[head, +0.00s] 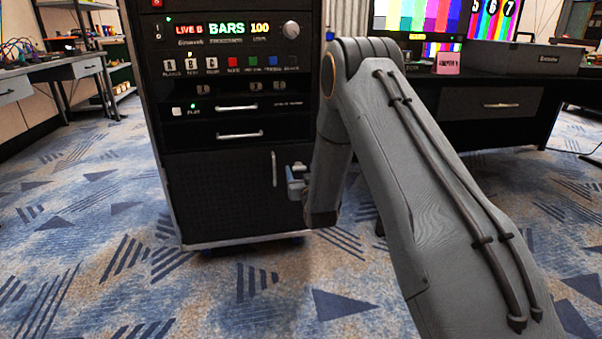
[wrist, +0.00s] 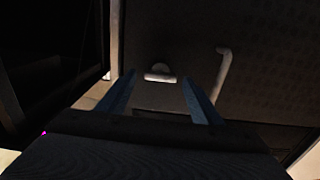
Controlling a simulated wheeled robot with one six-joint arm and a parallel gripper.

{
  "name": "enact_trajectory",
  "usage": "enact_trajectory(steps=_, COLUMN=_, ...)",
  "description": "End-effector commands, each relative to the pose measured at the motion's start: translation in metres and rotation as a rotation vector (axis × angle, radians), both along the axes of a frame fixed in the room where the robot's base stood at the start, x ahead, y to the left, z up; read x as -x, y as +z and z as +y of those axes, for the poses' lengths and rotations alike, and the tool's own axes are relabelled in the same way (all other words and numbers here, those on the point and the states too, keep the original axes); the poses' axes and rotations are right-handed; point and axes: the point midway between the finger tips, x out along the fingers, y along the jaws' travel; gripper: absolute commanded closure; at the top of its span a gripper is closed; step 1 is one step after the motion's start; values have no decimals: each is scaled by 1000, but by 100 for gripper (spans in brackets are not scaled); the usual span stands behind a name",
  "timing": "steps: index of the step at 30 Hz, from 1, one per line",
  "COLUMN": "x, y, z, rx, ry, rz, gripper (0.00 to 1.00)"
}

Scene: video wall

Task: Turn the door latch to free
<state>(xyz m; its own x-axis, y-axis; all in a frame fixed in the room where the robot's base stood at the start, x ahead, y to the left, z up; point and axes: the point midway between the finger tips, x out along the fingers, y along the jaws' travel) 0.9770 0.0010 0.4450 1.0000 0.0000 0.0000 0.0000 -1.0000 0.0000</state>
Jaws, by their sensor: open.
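The door latch (wrist: 160,77) shows in the wrist view as a small pale knob with a short bar lying across the picture. It sits on the dark door (head: 218,190) at the bottom of the equipment rack. I cannot make out the latch in the head view. My gripper (head: 292,181) is beside the door's right part in the head view. In the wrist view its two blue fingers (wrist: 160,84) are apart and empty, one to each side of the latch in the picture. I cannot tell whether the fingertips reach around it.
A pale door handle (head: 274,169) stands upright left of my gripper; in the wrist view the handle (wrist: 222,72) is right of the latch. Drawers (head: 237,120) are above the door. A dark desk (head: 480,125) stands to the right. Carpet in front is clear.

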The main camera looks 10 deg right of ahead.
Motion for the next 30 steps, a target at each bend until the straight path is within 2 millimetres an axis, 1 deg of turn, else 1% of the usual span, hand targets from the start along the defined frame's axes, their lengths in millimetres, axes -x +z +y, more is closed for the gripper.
enact_trajectory(steps=1, x=0, y=0, z=0, rx=0, ry=0, rz=0, gripper=46)
enact_trajectory(steps=6, x=0, y=0, z=0, rx=0, ry=0, rz=0, gripper=74)
enact_trajectory(steps=7, x=0, y=0, z=0, rx=0, ry=0, rz=0, gripper=79)
enact_trajectory(steps=8, x=0, y=0, z=0, rx=0, ry=0, rz=0, gripper=82)
enact_trajectory(steps=14, x=0, y=0, z=0, rx=-13, ry=0, rz=1, gripper=82)
enact_trajectory(steps=20, x=1, y=0, z=-1, rx=-83, ry=0, rz=2, gripper=82)
enact_trajectory(steps=26, x=2, y=1, z=-1, rx=-225, ry=-1, rz=2, gripper=82)
enact_trajectory(steps=30, x=1, y=1, z=-2, rx=-354, ry=-1, rz=2, gripper=82)
